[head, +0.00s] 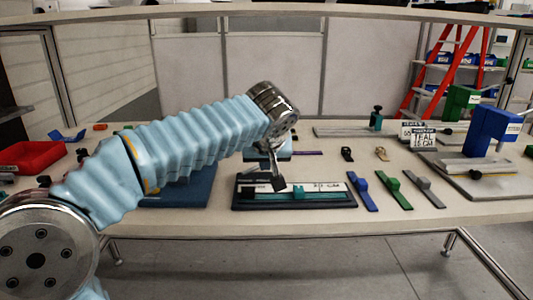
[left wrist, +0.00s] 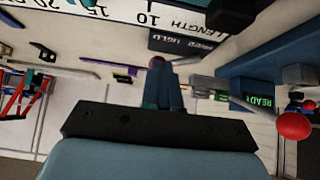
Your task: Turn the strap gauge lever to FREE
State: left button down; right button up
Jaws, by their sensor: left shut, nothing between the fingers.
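The strap gauge (head: 345,203) is a dark base with a white scale and a teal strap along it, at the front middle of the table. In the left wrist view its scale (left wrist: 125,12) is upside down, beside a dark label plate (left wrist: 185,42) on which HOLD seems readable. A small red knob (left wrist: 157,62), probably the lever's, shows right at my fingertips; contact cannot be told. My left gripper (head: 277,183) points down at the gauge's left part, shut and empty; its fingers also show in the left wrist view (left wrist: 162,85). The gripper hides part of the gauge in the head view. My right gripper is out of view.
Blue, green and grey straps (head: 393,190) lie right of the gauge. A blue fixture (head: 487,130) stands at the right, near a TEAL 15 CM sign (head: 423,136). A red bin (head: 30,157) sits at the far left. A red ball knob (left wrist: 295,126) shows in the left wrist view.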

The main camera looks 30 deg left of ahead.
aim_at(255, 167)
pick_arm(q)
jog(key=shift+w+a+f, duration=0.3)
jog(key=shift+w+a, duration=0.05)
jog(key=shift+w, duration=0.25)
jog(key=shift+w+a+f, duration=0.3)
jog(key=shift+w+a, duration=0.05)
jog(key=shift+w, duration=0.2)
jog(key=shift+w+a+n+y, duration=0.1)
jog(key=shift+w+n+y, duration=0.25)
jog(key=shift+n, duration=0.25)
jog(key=shift+w+a+n+g+y, duration=0.1)
jog(key=shift+w+n+g+y, duration=0.15)
jog(key=shift+n+g, duration=0.25)
jog(key=shift+w+a+n+g+y, duration=0.3)
jog(key=shift+n+g+y, duration=0.15)
jog(key=shift+n, duration=0.45)
jog(key=n+g, duration=0.1)
jog(key=a+n+y+p, duration=0.1)
jog(key=shift+w+r+n+g, duration=0.1)
jog(key=shift+w+n+g, duration=0.25)
jog(key=shift+w+n, duration=0.05)
jog(key=shift+w+a+n+g+y+p, duration=0.25)
jog(key=shift+a+n+g+p, duration=0.25)
jog(key=shift+n, duration=0.3)
jog(key=shift+w+a, duration=0.1)
jog(key=shift+a, duration=0.95)
